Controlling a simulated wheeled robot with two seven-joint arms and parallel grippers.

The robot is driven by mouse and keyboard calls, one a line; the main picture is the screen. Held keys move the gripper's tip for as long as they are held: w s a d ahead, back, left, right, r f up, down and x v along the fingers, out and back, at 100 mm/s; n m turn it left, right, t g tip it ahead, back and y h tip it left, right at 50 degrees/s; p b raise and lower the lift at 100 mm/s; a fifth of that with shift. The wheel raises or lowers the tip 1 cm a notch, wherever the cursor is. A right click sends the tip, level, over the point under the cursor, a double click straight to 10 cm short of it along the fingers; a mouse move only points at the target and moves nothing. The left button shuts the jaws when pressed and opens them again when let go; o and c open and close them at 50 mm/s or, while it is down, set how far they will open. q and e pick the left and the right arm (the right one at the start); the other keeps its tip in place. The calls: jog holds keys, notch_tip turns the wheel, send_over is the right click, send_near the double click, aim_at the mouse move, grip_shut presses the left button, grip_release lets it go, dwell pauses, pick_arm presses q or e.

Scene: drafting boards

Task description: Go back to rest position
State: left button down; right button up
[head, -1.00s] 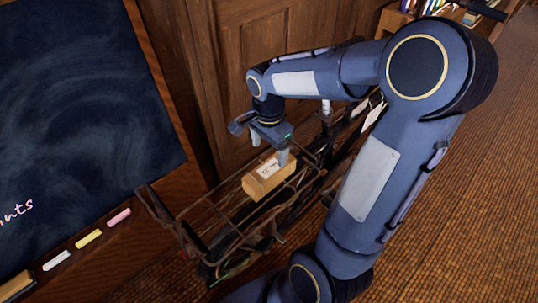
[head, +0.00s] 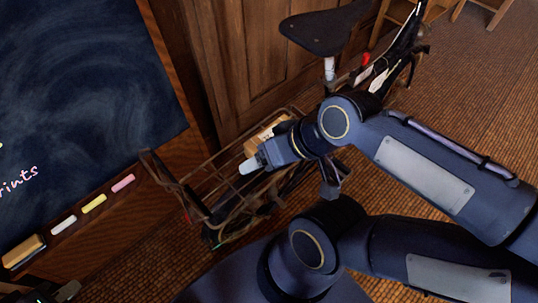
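My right arm comes in from the right and bends over the bicycle. Its gripper (head: 252,165) points left above the wire basket (head: 188,184), with one pale fingertip showing. I cannot tell its opening, as the other finger is not clear. A small cardboard box (head: 267,131) lies in the basket, partly hidden behind my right wrist; the gripper looks apart from it. My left gripper (head: 68,291) shows only as a small dark piece at the bottom left edge, and I cannot tell whether it is open.
The bicycle's dark seat (head: 325,28) stands by the wooden door panel (head: 240,60). A chalkboard (head: 85,95) is at the left, its ledge holding an eraser (head: 24,251) and white, yellow and pink chalk. Wooden furniture stands at the top right. Floor on the right is open.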

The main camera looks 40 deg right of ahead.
notch_tip(320, 180, up, 20)
jog(key=p, duration=2)
jog(key=shift+r, duration=0.15)
jog(key=shift+c, duration=0.5)
